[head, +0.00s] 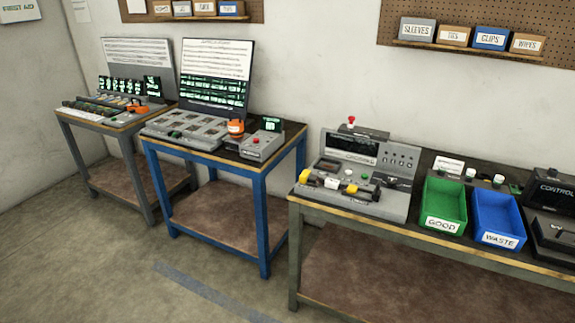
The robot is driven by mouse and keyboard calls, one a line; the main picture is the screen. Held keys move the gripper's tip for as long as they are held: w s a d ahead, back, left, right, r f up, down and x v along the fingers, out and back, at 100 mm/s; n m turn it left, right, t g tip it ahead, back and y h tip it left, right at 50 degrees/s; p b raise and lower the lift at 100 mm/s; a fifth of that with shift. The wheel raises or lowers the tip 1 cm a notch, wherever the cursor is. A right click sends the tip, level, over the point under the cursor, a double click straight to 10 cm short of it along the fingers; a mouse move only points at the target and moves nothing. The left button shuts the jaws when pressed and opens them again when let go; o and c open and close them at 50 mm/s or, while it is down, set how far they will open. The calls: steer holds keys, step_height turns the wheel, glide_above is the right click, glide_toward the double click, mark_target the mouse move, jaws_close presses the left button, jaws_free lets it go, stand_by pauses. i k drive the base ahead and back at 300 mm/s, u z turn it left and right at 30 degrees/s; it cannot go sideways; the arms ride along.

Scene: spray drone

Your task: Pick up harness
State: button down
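No harness can be made out for certain at this distance. The grey test station (355,180) on the right bench has small yellow and white parts on its front, including a yellow block (304,176); I cannot tell whether they belong to a harness. On the far left table, a rack (108,108) holds a row of coloured pieces, too small to identify, with an orange item (136,106) at its right end. My gripper is not in view.
A green GOOD bin (444,222) and a blue WASTE bin (498,240) stand on the right bench (380,228). The blue-framed table (212,152) holds a slotted grey board (186,127), an orange roll (236,128) and a grey box (256,146). The floor (110,260) in front is clear.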

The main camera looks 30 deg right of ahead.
mark_target(329, 183)
steer(key=u, duration=0.65)
steer(key=i, duration=1.95)
steer(key=z, duration=0.4)
